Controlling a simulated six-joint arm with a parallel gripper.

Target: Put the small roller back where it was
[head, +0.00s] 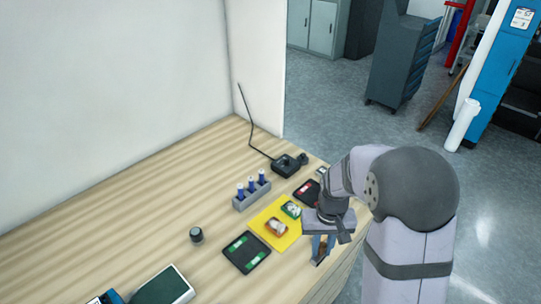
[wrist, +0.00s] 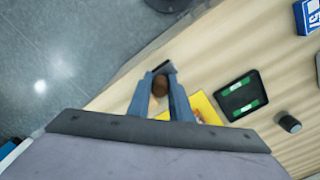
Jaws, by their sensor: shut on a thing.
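My gripper (wrist: 160,88) is shut on the small roller (wrist: 161,84), whose brown, rounded end shows between the two blue-grey fingers in the wrist view. A dark grey part of it shows just past the fingertips. In the head view my gripper (head: 320,248) is over the right front edge of the table, to the right of the yellow mat (head: 262,216). Only a small brown bit of the roller (head: 319,260) shows there; the fingers hide the rest. I cannot tell whether it touches the table.
On the mat lie an orange-and-white piece (head: 275,227) and a green-and-white piece (head: 291,209). Around it are a black tray with green strips (head: 245,253), a red-and-black tray (head: 306,190), a rack of blue-topped items (head: 252,197) and a dark cylinder (head: 196,235).

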